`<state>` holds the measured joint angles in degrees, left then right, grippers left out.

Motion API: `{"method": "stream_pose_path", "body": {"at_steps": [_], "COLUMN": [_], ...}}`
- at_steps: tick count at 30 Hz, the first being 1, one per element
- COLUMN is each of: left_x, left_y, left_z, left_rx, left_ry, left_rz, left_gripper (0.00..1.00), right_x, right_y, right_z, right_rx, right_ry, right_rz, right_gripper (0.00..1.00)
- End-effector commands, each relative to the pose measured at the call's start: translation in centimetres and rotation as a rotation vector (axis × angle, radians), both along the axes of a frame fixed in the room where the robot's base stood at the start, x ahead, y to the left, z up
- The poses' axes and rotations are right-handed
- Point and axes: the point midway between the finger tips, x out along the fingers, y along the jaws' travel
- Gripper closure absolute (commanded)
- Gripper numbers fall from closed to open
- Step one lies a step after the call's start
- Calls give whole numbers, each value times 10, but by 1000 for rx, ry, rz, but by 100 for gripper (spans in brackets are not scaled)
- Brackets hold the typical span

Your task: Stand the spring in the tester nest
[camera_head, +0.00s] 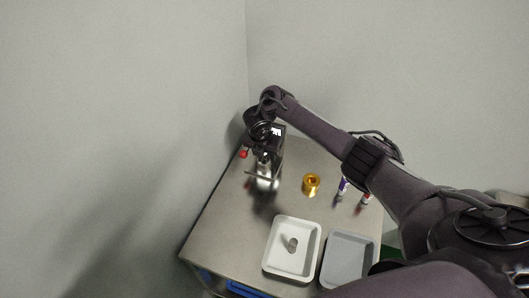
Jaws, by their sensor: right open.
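A small grey cylindrical piece (292,244), which looks like the spring, is in the white tray (268,262) at the front of the table; its coils are too small to make out. The dark tester (279,144) stands at the table's back left, with a red knob (243,154) at its side. My right gripper (263,160) is over the tester, well away from the tray. It is open, and its fingers blend with the dark tester parts. The nest is hidden or too small to tell. My left gripper is out of view.
A gold ring-shaped piece (311,185) stands mid-table. A purple-and-white bottle (343,186) and a red-and-white one (366,200) stand to its right, close under my right arm. A grey tray (347,262) is beside the white one. Walls stand close behind and left.

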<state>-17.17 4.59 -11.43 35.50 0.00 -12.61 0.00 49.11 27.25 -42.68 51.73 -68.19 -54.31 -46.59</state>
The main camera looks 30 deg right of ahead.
Motion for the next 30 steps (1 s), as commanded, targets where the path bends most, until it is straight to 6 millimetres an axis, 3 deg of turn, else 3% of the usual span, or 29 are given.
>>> {"method": "stream_pose_path", "body": {"at_steps": [11,15,30], "left_x": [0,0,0], "left_y": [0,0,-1], "left_z": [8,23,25], "left_rx": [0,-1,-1], "left_ry": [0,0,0], "left_rz": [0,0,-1], "left_gripper": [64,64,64], "right_x": [-8,-12,-13], "right_y": [11,14,15], "right_z": [53,72,74], "right_rx": [1,0,0], "right_ry": [-4,-1,0], "right_rz": [2,1,-1], "right_gripper": [55,55,55]}}
